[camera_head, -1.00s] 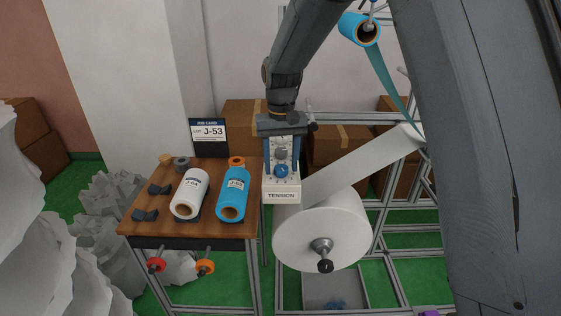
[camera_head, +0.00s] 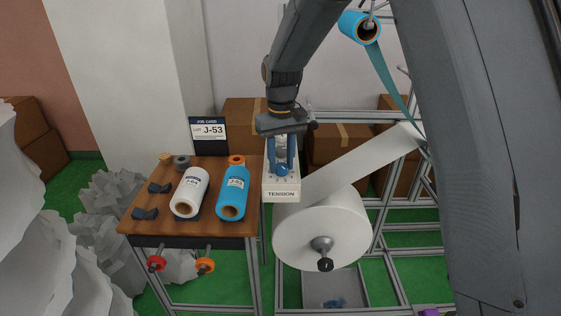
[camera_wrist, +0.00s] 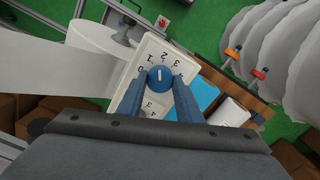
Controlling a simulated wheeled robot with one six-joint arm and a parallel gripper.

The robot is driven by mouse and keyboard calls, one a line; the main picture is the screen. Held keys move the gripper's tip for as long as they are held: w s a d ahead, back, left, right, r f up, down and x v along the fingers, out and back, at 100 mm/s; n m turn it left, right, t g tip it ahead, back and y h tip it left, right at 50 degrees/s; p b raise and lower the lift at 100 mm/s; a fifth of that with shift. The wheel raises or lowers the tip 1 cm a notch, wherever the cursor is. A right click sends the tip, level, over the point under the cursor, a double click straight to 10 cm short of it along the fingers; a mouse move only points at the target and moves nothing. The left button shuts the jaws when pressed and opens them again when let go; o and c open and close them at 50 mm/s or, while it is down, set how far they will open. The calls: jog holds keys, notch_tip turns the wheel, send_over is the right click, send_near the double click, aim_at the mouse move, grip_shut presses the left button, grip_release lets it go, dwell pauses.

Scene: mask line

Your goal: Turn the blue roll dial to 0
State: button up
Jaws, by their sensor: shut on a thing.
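The white tension box (camera_head: 281,194) stands at the right edge of the wooden table and carries the blue dial (camera_wrist: 160,73). In the wrist view the dial's white mark points up, roughly between the printed 1 and 2; the 0 is to its left. My gripper (camera_head: 282,168) is shut on the blue dial, with one blue finger on each side of it. The fingers largely hide the upper dial. The lower scale on the box is partly visible between the fingers in the wrist view.
A large white roll (camera_head: 322,238) is close to the right of the box, its web rising to the frame. A white roll (camera_head: 190,193) and a blue roll (camera_head: 233,193) lie on the table (camera_head: 157,222). A job card (camera_head: 208,134) stands behind.

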aim_at(281, 166)
jog(key=n, duration=1.3)
jog(key=shift+b, duration=0.35)
jog(key=shift+n, duration=0.4)
jog(key=o, duration=1)
jog(key=shift+o, duration=0.2)
jog(key=shift+r+b, duration=1.2)
jog(key=shift+r, duration=2.75)
